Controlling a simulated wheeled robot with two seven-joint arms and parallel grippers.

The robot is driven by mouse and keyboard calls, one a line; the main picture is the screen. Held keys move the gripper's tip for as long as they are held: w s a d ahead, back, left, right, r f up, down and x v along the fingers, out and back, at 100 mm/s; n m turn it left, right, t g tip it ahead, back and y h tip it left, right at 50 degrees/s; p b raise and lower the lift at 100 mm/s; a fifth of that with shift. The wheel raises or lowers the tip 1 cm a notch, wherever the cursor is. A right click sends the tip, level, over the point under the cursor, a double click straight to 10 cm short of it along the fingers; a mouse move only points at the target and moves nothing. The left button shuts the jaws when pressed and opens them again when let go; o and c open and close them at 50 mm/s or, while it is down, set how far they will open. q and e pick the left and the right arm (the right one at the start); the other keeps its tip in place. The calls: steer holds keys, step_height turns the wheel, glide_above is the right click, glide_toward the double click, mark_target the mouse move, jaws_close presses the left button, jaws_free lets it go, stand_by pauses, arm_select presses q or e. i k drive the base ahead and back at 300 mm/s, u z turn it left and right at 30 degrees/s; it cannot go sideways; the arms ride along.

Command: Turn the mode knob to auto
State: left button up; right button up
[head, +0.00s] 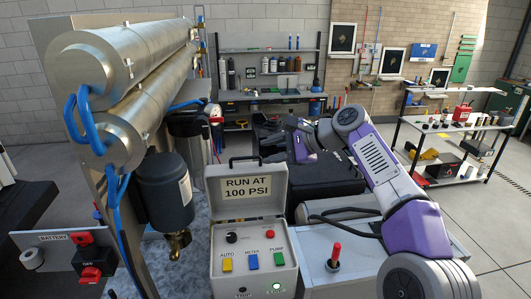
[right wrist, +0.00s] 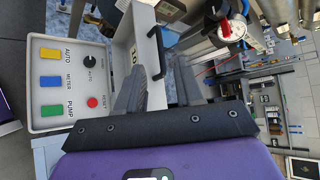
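The mode knob (head: 232,237) is a small black knob on the upper left of the grey control panel, under the lid lettered RUN AT 100 PSI. It also shows in the right wrist view (right wrist: 89,62), with small lettering beside it. Which way it points is too small to tell. The control box (head: 216,272) stands open with its lid up. My right gripper (head: 293,130) is above and behind the box to the right, apart from the knob. In the right wrist view its two grey fingers (right wrist: 160,66) are spread with nothing held between them. My left gripper is not in view.
Beside the knob are a red reset button (head: 270,234) and yellow (head: 227,264), blue (head: 252,262) and green (head: 278,259) switches. Steel membrane tubes (head: 140,85) and a dark filter housing (head: 163,188) stand left. A red-handled lever (head: 335,257) stands right of the box.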

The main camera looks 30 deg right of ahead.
mark_target(231, 237)
steer(key=k, duration=1)
